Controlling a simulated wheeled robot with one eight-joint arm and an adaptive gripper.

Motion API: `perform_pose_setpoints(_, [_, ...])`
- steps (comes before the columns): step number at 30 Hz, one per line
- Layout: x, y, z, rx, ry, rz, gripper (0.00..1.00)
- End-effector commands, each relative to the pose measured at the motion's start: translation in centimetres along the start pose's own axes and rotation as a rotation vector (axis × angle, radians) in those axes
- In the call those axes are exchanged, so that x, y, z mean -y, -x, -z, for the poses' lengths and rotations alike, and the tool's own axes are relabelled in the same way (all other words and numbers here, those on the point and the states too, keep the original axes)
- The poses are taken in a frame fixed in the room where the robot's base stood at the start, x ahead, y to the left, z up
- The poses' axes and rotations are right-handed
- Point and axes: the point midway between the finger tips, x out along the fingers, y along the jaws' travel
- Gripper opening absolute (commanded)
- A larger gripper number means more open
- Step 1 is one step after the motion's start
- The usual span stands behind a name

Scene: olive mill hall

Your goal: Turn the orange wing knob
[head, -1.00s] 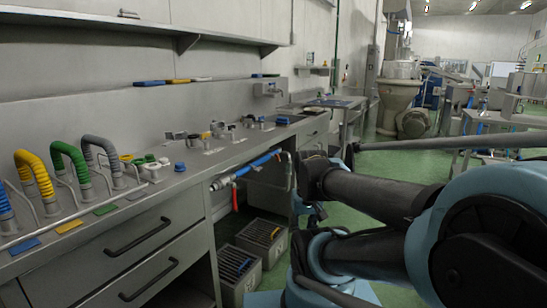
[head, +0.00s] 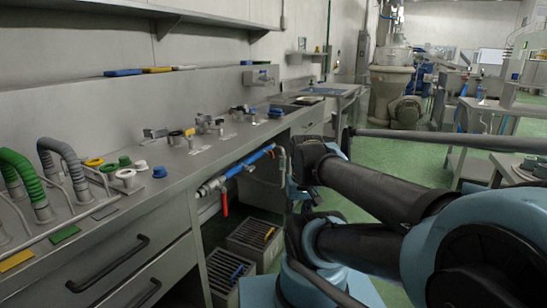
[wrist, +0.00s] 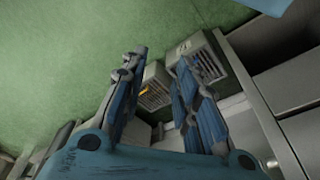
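I cannot pick out the orange wing knob for sure. A small yellow-orange part (head: 190,132) sits among several small fittings on the steel counter (head: 215,154) in the head view, too small to tell its shape. My gripper (wrist: 162,60) shows in the wrist view with its two blue fingers apart and nothing between them. It points down toward the green floor and the grey crates, away from the counter top. In the head view my arm is folded at the right, and the fingers cannot be made out there.
Green and grey hoses (head: 66,168) stand at the counter's left. A blue pipe with a red-handled valve (head: 224,198) runs under the counter edge. Grey slotted crates (head: 253,238) stand on the floor below. Green floor (head: 408,150) is open beyond my arm.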

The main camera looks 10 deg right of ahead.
Motion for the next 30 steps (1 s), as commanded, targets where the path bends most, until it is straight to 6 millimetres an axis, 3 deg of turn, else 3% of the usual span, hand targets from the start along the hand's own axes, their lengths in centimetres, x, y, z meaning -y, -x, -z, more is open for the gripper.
perform_pose_setpoints(5, [0.8, 0.9, 2.4, 0.001, 0.047, 0.065, 0.28])
perform_pose_setpoints(11, [2.4, 2.0, 6.7, -0.017, 0.138, 0.183, 0.28])
perform_pose_setpoints(21, [3.9, 2.9, 15.0, -0.109, 0.296, 0.377, 0.28])
perform_pose_setpoints(30, [3.5, 2.7, 22.7, -0.252, 0.434, 0.52, 0.28])
